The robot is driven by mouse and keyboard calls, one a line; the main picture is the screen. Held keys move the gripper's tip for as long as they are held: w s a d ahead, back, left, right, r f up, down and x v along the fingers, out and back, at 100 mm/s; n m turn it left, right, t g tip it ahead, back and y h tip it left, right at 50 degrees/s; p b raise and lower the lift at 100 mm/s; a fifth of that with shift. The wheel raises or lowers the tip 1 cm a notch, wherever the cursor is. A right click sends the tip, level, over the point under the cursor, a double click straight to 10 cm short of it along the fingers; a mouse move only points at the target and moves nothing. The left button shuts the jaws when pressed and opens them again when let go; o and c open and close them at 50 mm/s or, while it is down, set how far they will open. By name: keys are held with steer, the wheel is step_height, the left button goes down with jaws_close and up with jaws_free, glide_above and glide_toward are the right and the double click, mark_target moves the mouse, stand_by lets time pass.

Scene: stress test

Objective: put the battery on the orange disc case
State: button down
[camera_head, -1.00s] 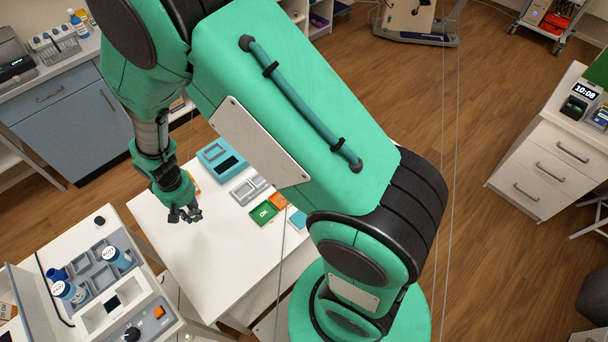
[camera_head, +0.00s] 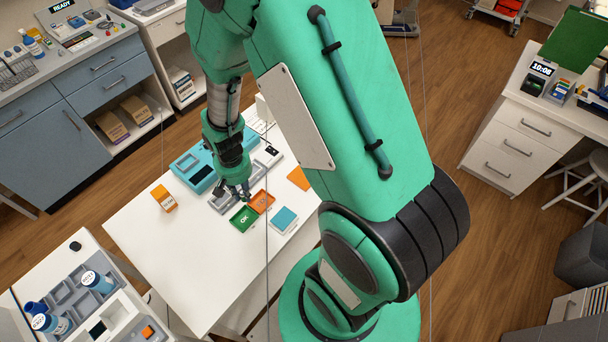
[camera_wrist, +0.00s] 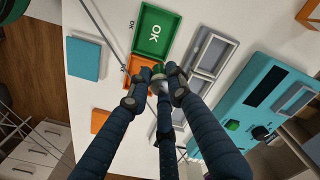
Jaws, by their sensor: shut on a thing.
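The orange disc case (camera_head: 299,178) lies flat on the white table, right of the orange tray, partly hidden by my arm. It also shows in the wrist view (camera_wrist: 99,121), below and left of my fingers. My gripper (camera_head: 243,194) is above the table, near the green OK tray and the orange tray. In the wrist view my gripper (camera_wrist: 161,82) is shut on a small greyish thing, the battery (camera_wrist: 160,88), mostly hidden between the fingertips. The gripper is apart from the orange disc case.
The green OK tray (camera_head: 243,218) and orange tray (camera_head: 262,201) lie side by side. A teal case (camera_head: 284,219) lies near them. A grey compartment tray (camera_head: 222,202) and teal device (camera_head: 192,170) stand behind. An orange box (camera_head: 163,198) stands left. The table's front left is clear.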

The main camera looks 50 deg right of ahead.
steer(key=s+d+m, duration=0.4)
steer(key=s+d, duration=0.2)
steer(key=s, duration=0.4)
steer(key=s+d+m, duration=0.4)
steer(key=s+d, duration=0.2)
steer(key=s, duration=0.3)
steer(key=shift+s+d+r+m, duration=0.2)
steer(key=shift+s+d+m, duration=0.05)
steer(key=shift+s+m, duration=0.15)
steer(key=shift+w, duration=0.1)
steer(key=b, duration=0.2)
glide_above(304, 176)
steer(key=shift+w+d+f, duration=0.15)
steer(key=shift+d+f, duration=0.1)
steer(key=shift+f, duration=0.5)
steer(key=shift+f+b, duration=0.55)
steer(key=shift+f, duration=1.2)
steer(key=shift+f, duration=0.15)
